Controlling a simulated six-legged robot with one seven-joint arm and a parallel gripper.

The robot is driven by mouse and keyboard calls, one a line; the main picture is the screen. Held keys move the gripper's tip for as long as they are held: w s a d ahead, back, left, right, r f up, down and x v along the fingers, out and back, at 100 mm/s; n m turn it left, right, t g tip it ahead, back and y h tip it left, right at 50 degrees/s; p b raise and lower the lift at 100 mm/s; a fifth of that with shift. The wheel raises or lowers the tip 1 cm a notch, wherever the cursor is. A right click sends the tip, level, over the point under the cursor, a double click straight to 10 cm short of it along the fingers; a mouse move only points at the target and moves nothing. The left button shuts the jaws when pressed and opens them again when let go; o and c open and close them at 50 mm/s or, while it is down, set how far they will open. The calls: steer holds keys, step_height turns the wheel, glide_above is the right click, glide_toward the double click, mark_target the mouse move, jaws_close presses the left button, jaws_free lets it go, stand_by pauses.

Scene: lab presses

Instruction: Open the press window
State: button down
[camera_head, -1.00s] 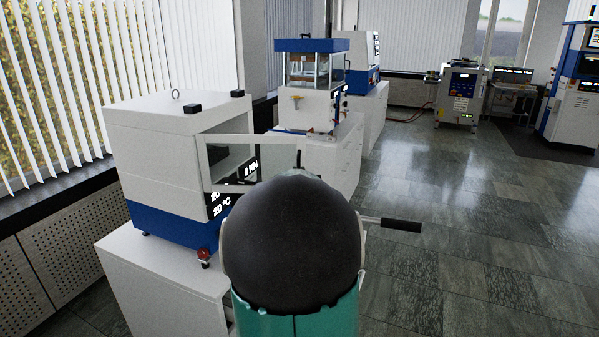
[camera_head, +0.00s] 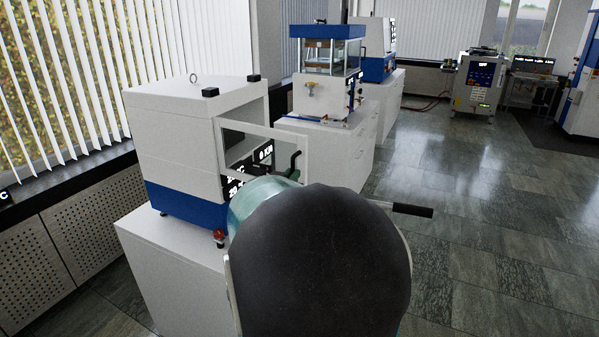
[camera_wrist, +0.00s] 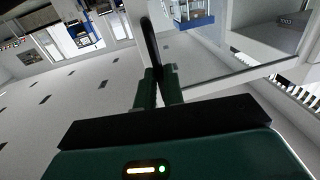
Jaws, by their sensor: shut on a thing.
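The press (camera_head: 185,145), a white box with a blue base, stands on a white cabinet at the left of the head view. Its white-framed window (camera_head: 262,131) stands swung out from the press front, showing the dark interior. In the wrist view, my gripper (camera_wrist: 158,90) is shut on the black curved handle (camera_wrist: 149,40) beside the window's pale frame (camera_wrist: 225,82). In the head view, a dark curved piece at the window's free edge looks like this handle; my dark arm hides much of the gripper and the lower front.
A red knob (camera_head: 219,235) is at the press's lower front corner. A second, glass-fronted machine (camera_head: 325,80) stands on a white cabinet (camera_head: 335,150) behind the open window. The tiled floor (camera_head: 470,190) to the right is clear.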

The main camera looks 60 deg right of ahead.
steer(key=shift+g, duration=0.5)
steer(key=shift+w+a+r, duration=0.1)
steer(key=shift+w+a, duration=0.55)
steer(key=shift+a, duration=0.35)
steer(key=shift+w+a+r, duration=0.1)
steer(key=shift+w+a, duration=0.55)
steer(key=shift+a, duration=0.3)
steer(key=shift+f, duration=0.1)
steer(key=c, duration=1.6)
jaws_free()
steer(key=shift+w, duration=0.15)
steer(key=shift+o, duration=0.5)
steer(key=shift+w+f, duration=0.1)
steer(key=shift+w, duration=0.1)
steer(key=shift+s+d+m, duration=0.1)
steer(key=shift+s+m, duration=0.2)
steer(key=shift+s, duration=0.1)
steer(key=shift+s, duration=0.1)
steer(key=s+a, duration=0.1)
steer(key=a, duration=0.8)
steer(key=s+a, duration=0.1)
steer(key=a, duration=0.3)
steer(key=shift+s+a, duration=0.2)
steer(key=shift+s, duration=0.15)
